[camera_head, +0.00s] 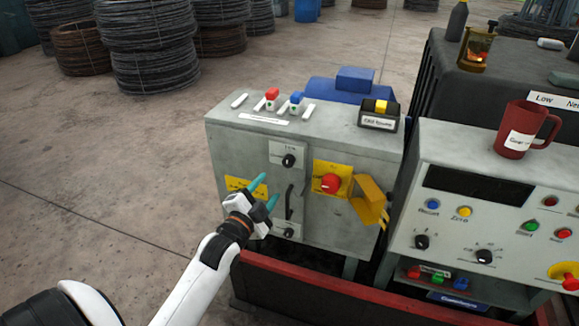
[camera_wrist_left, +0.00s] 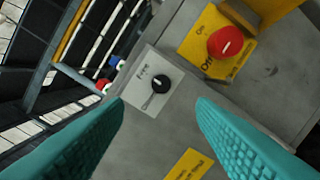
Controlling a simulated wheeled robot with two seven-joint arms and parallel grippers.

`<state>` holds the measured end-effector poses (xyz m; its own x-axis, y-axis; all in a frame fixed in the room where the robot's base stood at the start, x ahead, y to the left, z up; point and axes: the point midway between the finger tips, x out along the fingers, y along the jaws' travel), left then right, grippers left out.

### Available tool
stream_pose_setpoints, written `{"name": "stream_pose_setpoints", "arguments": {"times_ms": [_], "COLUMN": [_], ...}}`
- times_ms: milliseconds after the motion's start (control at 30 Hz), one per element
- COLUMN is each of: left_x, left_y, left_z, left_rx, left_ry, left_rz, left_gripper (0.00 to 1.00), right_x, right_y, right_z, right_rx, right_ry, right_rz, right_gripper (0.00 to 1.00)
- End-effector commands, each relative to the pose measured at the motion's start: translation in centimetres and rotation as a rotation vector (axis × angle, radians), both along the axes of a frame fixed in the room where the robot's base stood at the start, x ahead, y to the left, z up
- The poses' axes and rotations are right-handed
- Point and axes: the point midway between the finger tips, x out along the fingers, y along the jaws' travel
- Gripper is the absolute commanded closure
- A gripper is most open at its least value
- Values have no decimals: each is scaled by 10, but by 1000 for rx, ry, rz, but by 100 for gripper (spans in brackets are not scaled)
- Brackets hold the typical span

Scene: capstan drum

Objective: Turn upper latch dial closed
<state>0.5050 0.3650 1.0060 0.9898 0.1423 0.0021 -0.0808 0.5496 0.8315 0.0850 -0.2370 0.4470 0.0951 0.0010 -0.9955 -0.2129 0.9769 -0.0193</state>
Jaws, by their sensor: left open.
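The upper latch dial (camera_head: 288,160) is a black knob on a pale plate, high on the front of the grey cabinet (camera_head: 340,215). In the left wrist view the dial (camera_wrist_left: 161,84) shows between and beyond the fingertips, with lettering on its plate that reads roughly "Free" on one side. My left gripper (camera_head: 268,190) is open and empty, with teal fingers pointing at the cabinet front, just below and left of the dial in the head view. In the left wrist view the fingers (camera_wrist_left: 160,102) straddle the dial's line without touching it. My right gripper is not in view.
Below the dial are a dark handle (camera_head: 290,202) and a lower dial (camera_head: 289,232). A red knob on a yellow plate (camera_head: 331,183) and a yellow hinged cover (camera_head: 369,200) are to the right. A red rail (camera_head: 330,285) runs along the front. A control console (camera_head: 480,200) stands right.

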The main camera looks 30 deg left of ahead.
Motion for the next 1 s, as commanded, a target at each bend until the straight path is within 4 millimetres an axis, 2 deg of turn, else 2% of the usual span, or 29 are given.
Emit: {"name": "stream_pose_setpoints", "arguments": {"times_ms": [167, 300, 500, 667, 933, 967, 1000], "left_x": [36, 64, 93, 102, 103, 103, 103], "left_y": [5, 9, 12, 14, 14, 14, 14], "left_z": [3, 2, 1, 0, -1, -1, -1], "left_rx": [-4, -4, -3, -2, -2, -2, -3], "left_ry": [-2, -1, 0, 1, 1, 1, 1], "left_rz": [-1, -1, -1, -1, -1, -1, -1], "left_gripper": [49, 49, 49, 49, 49, 50, 57], "right_x": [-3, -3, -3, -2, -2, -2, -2], "right_y": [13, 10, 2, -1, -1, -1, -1], "right_z": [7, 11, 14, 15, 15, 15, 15], "right_rx": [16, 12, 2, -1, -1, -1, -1], "right_ry": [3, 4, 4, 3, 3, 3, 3], "right_rz": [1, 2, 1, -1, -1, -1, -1], "right_gripper": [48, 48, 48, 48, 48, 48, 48]}}
